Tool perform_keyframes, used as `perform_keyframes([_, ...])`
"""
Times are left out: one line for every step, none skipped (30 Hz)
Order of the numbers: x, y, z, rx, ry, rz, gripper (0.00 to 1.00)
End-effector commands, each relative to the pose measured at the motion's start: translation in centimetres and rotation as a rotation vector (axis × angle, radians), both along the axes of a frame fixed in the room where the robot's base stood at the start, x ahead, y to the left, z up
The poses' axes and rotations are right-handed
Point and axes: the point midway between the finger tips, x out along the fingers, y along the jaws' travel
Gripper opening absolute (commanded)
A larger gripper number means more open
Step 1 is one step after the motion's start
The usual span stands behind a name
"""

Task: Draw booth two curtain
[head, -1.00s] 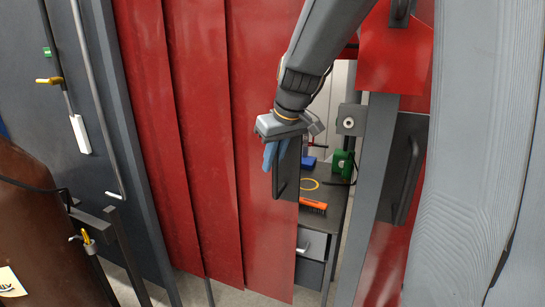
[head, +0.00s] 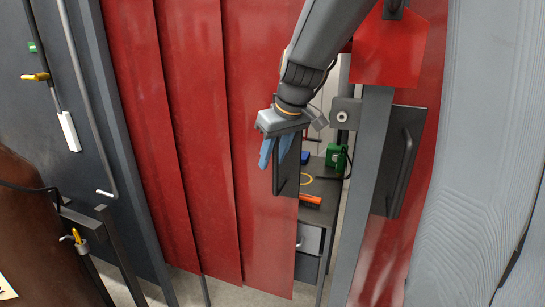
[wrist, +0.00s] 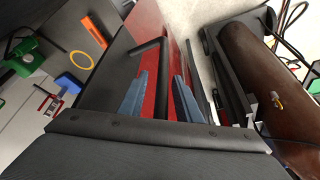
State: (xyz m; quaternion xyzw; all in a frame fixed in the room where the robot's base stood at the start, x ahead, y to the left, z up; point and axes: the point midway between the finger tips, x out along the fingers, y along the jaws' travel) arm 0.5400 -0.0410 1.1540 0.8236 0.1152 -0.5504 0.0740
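A red curtain of overlapping panels (head: 198,150) hangs across the booth front. Its right edge carries a dark plate (head: 290,172) with a black bar handle (head: 275,180); a gap lies between that edge and a grey post (head: 362,190). My gripper (head: 276,155) is at the upper part of the handle. In the wrist view the handle (wrist: 147,46) reaches between its two blue fingers (wrist: 160,98), which stand apart on either side of it. I cannot tell whether either finger touches the bar. No booth number shows.
The post bears a bracket (head: 343,113). Right of it is another plate with a handle (head: 402,165) on red panels. Through the gap stands a bench with an orange brush (head: 310,199) and green block (head: 336,157). A brown padded object (head: 30,215) is at left.

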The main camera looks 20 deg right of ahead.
Motion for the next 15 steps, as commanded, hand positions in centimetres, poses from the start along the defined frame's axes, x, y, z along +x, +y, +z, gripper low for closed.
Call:
perform_keyframes([0.0,0.0,0.1,0.0,0.0,0.0,0.31])
perform_keyframes([-0.1,0.0,0.2,-0.001,-0.001,0.0,0.31])
perform_keyframes([-0.1,-0.1,0.4,0.0,-0.002,0.0,0.31])
perform_keyframes([-0.2,-0.1,0.7,-0.001,-0.003,0.0,0.31])
perform_keyframes([-0.3,-0.2,1.0,-0.001,-0.003,0.0,0.31])
perform_keyframes([-0.5,-0.2,1.4,-0.001,-0.003,0.0,0.31])
perform_keyframes([-0.6,-0.3,1.8,-0.001,-0.004,0.0,0.31])
perform_keyframes([-0.8,-0.3,2.3,-0.001,-0.004,-0.001,0.31])
perform_keyframes([-1.0,-0.4,2.9,0.0,-0.005,-0.002,0.31])
perform_keyframes([-1.2,-0.4,3.4,0.0,-0.005,-0.001,0.31])
perform_keyframes([-1.4,-0.5,3.8,0.0,-0.005,-0.001,0.31])
perform_keyframes([-1.6,-0.5,4.4,0.0,-0.005,-0.001,0.31])
perform_keyframes([-1.8,-0.6,4.9,-0.002,-0.006,0.0,0.31])
perform_keyframes([-2.0,-0.7,5.2,-0.002,-0.005,0.0,0.31])
perform_keyframes([-2.2,-0.7,5.7,-0.001,-0.004,0.0,0.31])
